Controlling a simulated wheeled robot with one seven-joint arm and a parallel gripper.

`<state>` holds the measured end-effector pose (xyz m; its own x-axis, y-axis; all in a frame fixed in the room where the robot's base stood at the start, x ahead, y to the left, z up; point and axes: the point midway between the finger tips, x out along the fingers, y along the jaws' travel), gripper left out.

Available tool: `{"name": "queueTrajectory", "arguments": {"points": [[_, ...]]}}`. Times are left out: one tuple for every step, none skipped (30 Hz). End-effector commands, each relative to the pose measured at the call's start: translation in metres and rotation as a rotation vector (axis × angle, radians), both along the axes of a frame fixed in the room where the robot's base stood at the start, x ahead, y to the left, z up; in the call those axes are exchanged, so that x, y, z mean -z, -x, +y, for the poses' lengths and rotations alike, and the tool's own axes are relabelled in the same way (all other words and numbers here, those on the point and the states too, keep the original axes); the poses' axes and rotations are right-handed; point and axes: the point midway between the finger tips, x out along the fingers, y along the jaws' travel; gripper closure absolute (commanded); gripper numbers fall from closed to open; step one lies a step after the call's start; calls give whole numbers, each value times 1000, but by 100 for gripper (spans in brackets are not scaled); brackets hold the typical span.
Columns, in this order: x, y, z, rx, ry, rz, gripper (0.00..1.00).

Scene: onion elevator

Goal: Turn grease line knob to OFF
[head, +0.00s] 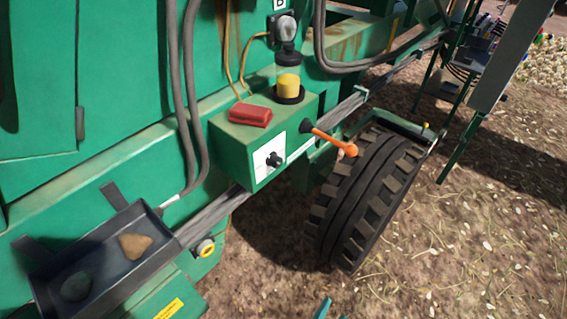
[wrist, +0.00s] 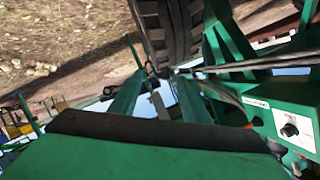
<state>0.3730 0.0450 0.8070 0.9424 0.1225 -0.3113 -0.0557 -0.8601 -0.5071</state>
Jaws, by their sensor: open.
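A black knob (head: 274,160) sits on a white plate (head: 262,165) on the front of a green box (head: 236,150) fixed to the green machine. In the wrist view the knob (wrist: 289,130) and its white plate show at the far right. The plate's markings and the knob's setting are too small to read. My gripper (wrist: 160,80) is open and empty in the wrist view, its two teal fingers apart, left of the knob and not touching it. In the head view only teal tips (head: 325,308) show at the bottom edge, below the box.
An orange lever (head: 335,142) sticks out right of the box above a large tyre (head: 368,200). A jar of yellow grease (head: 288,84) and a red block (head: 250,115) stand on top. A metal tray (head: 110,262) with stones is at lower left. Open ground lies in front.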

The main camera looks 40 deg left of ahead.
Motion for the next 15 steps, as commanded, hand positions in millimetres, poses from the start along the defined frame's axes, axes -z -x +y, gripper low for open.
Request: {"name": "queueTrajectory", "arguments": {"points": [[-3,-21,8,-21,-52,-6,57],[-5,-31,14,-36,-85,-4,57],[-8,-44,23,-61,-127,-3,57],[-10,-54,29,-80,-157,-3,57],[-14,-63,35,-101,-187,-2,57],[-19,-75,44,-131,-226,-2,57],[-24,-84,50,-155,-253,-3,57],[-29,-93,57,-182,-279,-5,57],[-37,-103,67,-222,-313,-6,57],[-44,-111,74,-252,-337,-7,57],[-51,-118,81,-285,-359,-9,57],[-62,-127,91,-329,-386,-12,57],[-70,-134,97,-362,-405,-14,57],[-78,-139,104,-398,-423,-17,57],[-91,-146,112,-447,-443,-21,57]]}}
